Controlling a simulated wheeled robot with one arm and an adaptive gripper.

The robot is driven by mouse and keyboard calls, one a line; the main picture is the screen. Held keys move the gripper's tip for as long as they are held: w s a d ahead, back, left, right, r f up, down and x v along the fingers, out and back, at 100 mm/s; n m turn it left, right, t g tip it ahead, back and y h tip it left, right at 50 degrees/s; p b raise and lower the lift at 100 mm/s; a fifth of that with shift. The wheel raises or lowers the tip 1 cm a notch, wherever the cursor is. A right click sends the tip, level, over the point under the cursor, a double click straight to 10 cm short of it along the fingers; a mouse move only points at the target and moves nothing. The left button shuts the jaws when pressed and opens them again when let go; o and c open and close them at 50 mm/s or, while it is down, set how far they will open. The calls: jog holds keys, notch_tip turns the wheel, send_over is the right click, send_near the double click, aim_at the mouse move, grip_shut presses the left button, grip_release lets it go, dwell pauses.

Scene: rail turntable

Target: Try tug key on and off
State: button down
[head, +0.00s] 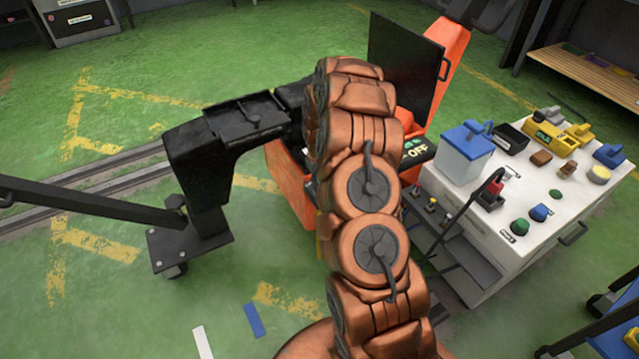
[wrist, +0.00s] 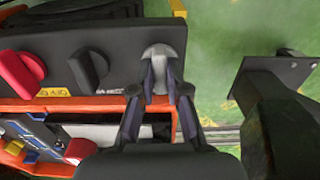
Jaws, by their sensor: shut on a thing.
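The orange tug (head: 287,190) stands mid-picture in the head view, partly hidden by my arm. In the wrist view, the tug's dark control panel (wrist: 120,48) carries a red knob (wrist: 20,72) and a black knob (wrist: 88,68). My gripper (wrist: 158,88) is shut on a grey, rounded key head (wrist: 159,54) at the panel's right end. The key's lower part is hidden, so I cannot tell how far it is turned. My gripper is hidden in the head view.
A white cabinet (head: 480,262) with a blue-lidded box (head: 465,155) and several small items stands close on the right. A black wheeled frame (head: 205,165) stands left of the tug. Rails (head: 90,195) cross the green floor, which is open at upper left.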

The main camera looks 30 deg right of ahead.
jog(key=c, duration=1.2)
grip_release()
jog(key=shift+o, duration=0.2)
notch_tip(320, 180, up, 12)
